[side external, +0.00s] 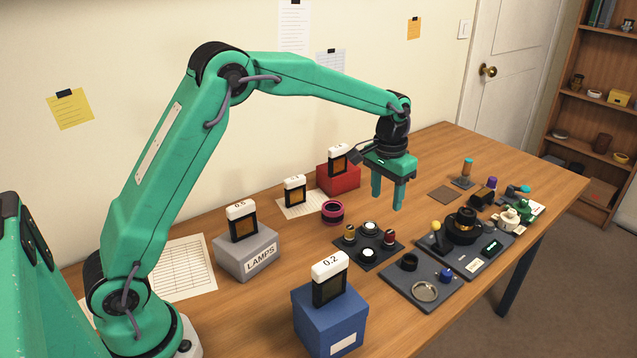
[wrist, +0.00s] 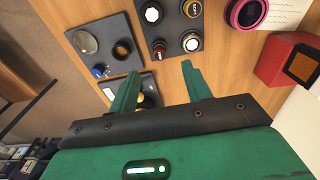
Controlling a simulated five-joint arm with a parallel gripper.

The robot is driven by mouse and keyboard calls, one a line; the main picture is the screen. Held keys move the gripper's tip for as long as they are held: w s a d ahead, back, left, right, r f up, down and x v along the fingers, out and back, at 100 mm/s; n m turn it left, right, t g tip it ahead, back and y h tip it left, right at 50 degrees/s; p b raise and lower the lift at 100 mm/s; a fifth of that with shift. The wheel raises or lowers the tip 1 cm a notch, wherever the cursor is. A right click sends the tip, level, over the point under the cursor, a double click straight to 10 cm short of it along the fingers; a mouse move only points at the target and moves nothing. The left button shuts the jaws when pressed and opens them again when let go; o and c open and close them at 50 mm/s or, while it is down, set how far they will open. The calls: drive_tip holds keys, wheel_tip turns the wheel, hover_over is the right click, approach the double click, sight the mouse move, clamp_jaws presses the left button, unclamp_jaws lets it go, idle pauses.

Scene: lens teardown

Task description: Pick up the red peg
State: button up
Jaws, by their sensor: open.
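The red peg (side external: 389,239) stands on a small dark tray (side external: 381,252), at its right side in the side view. It also shows in the wrist view (wrist: 159,49), just beyond the gap between my fingertips. My gripper (side external: 387,201) is open and empty, pointing down above the tray and apart from the peg. In the wrist view, my gripper (wrist: 160,72) has its two green fingers spread wide.
A magenta ring (side external: 332,212) lies behind the tray. A blue box (side external: 330,318), a grey LAMPS box (side external: 247,250) and a red box (side external: 338,178) stand around it. Trays with a glass lens (side external: 424,291) and a black device (side external: 462,226) lie to the right.

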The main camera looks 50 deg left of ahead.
hover_over(390, 232)
drive_tip(key=shift+g, duration=0.3)
wheel_tip(390, 232, down, 5)
drive_tip(key=shift+w+r, duration=0.1)
drive_tip(key=shift+r, duration=0.05)
drive_tip(key=shift+f, duration=1.3)
drive_tip(key=shift+f, duration=2.6)
drive_tip(key=c, duration=1.1)
